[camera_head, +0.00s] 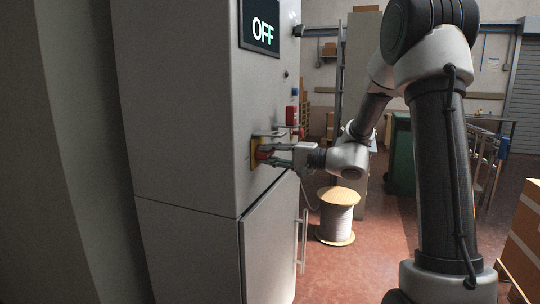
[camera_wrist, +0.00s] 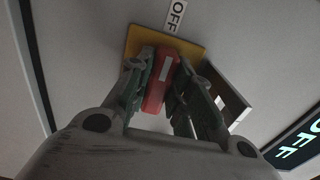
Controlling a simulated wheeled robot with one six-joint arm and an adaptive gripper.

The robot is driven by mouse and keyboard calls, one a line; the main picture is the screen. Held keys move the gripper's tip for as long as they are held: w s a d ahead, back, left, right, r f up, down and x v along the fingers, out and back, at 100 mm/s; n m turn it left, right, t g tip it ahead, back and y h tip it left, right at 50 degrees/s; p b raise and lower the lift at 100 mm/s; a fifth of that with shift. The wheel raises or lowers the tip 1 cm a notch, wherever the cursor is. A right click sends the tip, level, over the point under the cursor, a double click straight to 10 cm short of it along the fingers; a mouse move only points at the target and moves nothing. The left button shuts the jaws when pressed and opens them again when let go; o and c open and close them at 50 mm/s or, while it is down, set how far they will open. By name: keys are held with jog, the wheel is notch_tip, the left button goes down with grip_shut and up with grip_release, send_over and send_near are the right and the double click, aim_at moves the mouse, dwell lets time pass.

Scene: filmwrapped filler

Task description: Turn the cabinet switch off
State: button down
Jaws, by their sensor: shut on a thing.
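The cabinet (camera_head: 195,120) is a tall grey body at the left of the head view. Its switch has a red handle (camera_wrist: 160,82) on a yellow plate (camera_wrist: 133,40), also seen in the head view (camera_head: 263,154). In the wrist view the handle's far end lies by a white "OFF" label (camera_wrist: 176,16). My gripper (camera_wrist: 163,85) is shut on the red handle, one finger on each side; in the head view it reaches the plate from the right (camera_head: 270,150). A display on the cabinet (camera_head: 260,27) reads "OFF".
A cable spool (camera_head: 337,222) stands on the red floor right of the cabinet. A green bin (camera_head: 400,155) is behind my arm. Cardboard boxes (camera_head: 522,240) are at the right edge. A vertical door handle (camera_head: 304,240) sticks out below the switch.

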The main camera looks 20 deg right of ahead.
jog(key=shift+f, duration=0.1)
jog(key=c, duration=1.3)
grip_release()
jog(key=shift+d, duration=0.15)
jog(key=v, duration=1.2)
